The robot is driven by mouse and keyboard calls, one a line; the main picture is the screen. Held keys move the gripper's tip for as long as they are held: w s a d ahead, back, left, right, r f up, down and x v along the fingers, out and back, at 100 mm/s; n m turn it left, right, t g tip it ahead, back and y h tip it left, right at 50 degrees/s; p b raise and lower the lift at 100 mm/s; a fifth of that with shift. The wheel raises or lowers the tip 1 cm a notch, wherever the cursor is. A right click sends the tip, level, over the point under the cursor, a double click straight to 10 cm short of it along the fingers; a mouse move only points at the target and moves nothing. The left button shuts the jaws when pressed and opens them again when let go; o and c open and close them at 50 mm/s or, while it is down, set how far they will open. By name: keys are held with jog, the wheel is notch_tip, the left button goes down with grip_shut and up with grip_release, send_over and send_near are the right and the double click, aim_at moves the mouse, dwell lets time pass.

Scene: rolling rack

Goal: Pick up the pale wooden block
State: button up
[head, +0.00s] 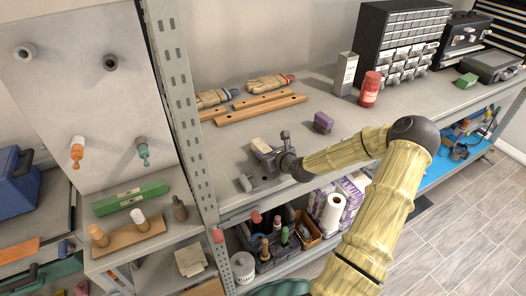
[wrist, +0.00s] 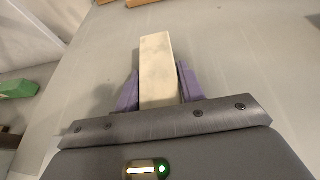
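The pale wooden block (wrist: 158,68) lies lengthwise between the two purple fingers of my gripper (wrist: 159,88) in the wrist view. The fingers sit close along both its long sides, with no clear gap, so my gripper looks shut on it. The block's far end sticks out past the fingertips. In the head view, the block (head: 260,145) shows at the front of my gripper (head: 268,150), low over the grey shelf top. I cannot tell whether it touches the shelf.
A purple block (head: 323,122) stands right of my gripper, and a grey cylindrical piece (head: 248,183) lies near the front edge. Wooden rails (head: 262,108) and gloves (head: 268,83) lie behind. A red jar (head: 370,90) stands at the back right. A perforated post (head: 182,110) rises at left.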

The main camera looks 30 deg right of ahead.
aim_at(265, 150)
jog(key=c, duration=0.5)
jog(key=shift+c, duration=0.2)
jog(key=shift+r, duration=0.1)
notch_tip(265, 150, up, 10)
jog(key=shift+f+b, duration=0.1)
jog(key=shift+b, duration=0.55)
jog(key=shift+a, duration=0.1)
